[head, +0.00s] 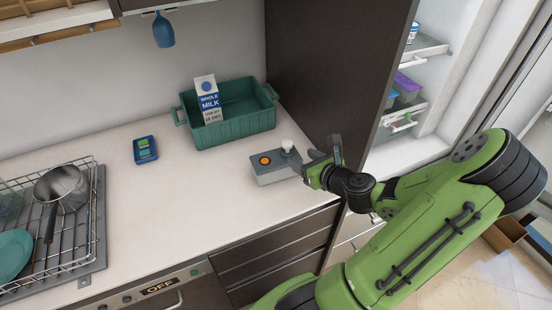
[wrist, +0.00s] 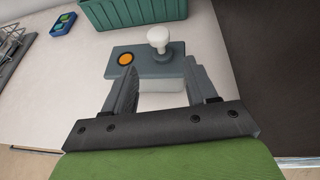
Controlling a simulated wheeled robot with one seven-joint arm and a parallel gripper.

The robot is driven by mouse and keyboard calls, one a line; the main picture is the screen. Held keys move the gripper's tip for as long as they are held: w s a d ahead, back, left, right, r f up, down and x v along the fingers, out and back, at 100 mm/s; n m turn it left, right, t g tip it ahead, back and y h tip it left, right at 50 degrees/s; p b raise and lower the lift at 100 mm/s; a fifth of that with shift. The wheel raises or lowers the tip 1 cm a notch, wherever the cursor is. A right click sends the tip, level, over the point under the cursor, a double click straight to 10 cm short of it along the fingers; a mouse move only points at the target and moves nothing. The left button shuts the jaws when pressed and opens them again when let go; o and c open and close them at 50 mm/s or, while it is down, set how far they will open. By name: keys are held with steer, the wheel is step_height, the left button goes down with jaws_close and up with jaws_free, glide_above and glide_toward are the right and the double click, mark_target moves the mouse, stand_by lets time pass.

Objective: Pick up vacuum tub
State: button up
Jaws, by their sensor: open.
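The vacuum tub, by its look, is a low box with a grey lid (head: 268,173), an orange round button and a white knob. It stands on the counter in front of the green crate. In the wrist view the tub (wrist: 141,66) lies straight ahead, with the white knob up. My gripper (head: 312,165) is at the tub's right end in the head view. In the wrist view my gripper (wrist: 163,80) is open, with one finger on each side of the tub's near part. I cannot tell whether the fingers touch it.
A green crate (head: 238,130) holding a milk carton (head: 207,99) stands behind the tub. A blue device (head: 145,150) lies left of the crate. A dish rack (head: 78,215) with a pan is at far left. A dark panel (head: 325,70) rises at right, beside an open fridge.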

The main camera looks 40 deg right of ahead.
mark_target(288, 150)
steer(key=b+x, duration=0.1)
steer(key=x, duration=0.7)
steer(key=shift+d+f+b, duration=0.1)
steer(key=shift+f+b, duration=0.1)
steer(key=shift+b, duration=0.2)
steer(key=shift+s+r, duration=0.1)
steer(key=shift+c, duration=0.5)
jaws_close()
